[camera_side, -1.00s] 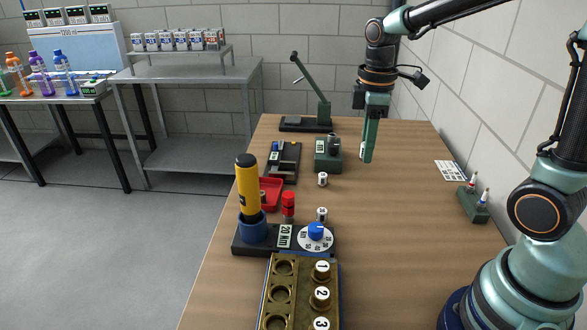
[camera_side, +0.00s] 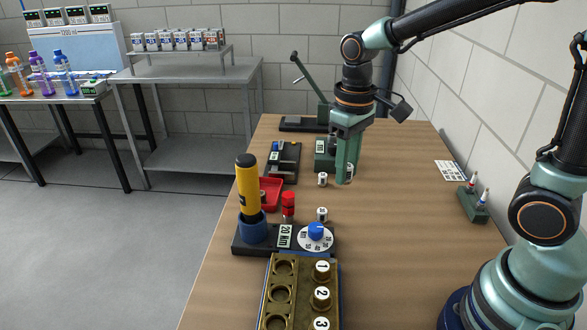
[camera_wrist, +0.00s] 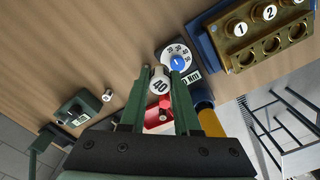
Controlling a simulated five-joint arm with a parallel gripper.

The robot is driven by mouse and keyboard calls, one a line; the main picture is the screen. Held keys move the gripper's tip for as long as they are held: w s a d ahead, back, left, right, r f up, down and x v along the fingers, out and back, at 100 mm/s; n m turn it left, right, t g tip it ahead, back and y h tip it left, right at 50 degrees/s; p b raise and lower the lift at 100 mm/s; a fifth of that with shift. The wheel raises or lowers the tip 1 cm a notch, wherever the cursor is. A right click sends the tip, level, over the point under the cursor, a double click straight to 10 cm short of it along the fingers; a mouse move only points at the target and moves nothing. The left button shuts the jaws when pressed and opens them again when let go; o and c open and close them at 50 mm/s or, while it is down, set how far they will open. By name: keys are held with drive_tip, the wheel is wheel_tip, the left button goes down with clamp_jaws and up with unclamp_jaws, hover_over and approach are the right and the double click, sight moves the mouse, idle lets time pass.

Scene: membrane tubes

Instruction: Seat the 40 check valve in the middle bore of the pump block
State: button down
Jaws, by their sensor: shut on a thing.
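My gripper (camera_wrist: 160,72) is shut on the 40 check valve (camera_wrist: 159,84), a small white cylinder marked "40" between the fingertips in the wrist view. In the side view my gripper (camera_side: 346,180) hangs over the right half of the table, and its fingers mostly hide the valve. The brass pump block (camera_side: 304,281) lies at the bottom of the side view, well apart from my gripper. Its left row has open bores; the middle bore (camera_side: 279,294) is beside the cap marked 2 (camera_side: 321,297). The pump block also shows at upper right in the wrist view (camera_wrist: 238,50).
A torque stand with a blue-knobbed dial (camera_side: 316,237) and a yellow-handled tool (camera_side: 247,190) stands behind the pump block. Small white cylinders stand on the table (camera_side: 322,180) and behind the dial (camera_side: 321,214). A red tray (camera_side: 270,193) lies left. The table's right side is mostly clear.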

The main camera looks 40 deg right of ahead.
drive_tip(key=s+a+n, duration=0.3)
drive_tip(key=a+n, duration=0.1)
drive_tip(key=a, duration=0.6)
drive_tip(key=s+a+f+n, duration=0.1)
drive_tip(key=s+a+n, duration=0.2)
drive_tip(key=a, duration=0.8)
drive_tip(key=shift+s+f+n, duration=0.25)
drive_tip(key=shift+n, duration=0.55)
drive_tip(key=shift+f, duration=2.9)
drive_tip(key=shift+f, duration=0.8)
drive_tip(key=c, duration=0.6)
unclamp_jaws()
drive_tip(key=shift+o, duration=0.2)
wheel_tip(320, 180, up, 12)
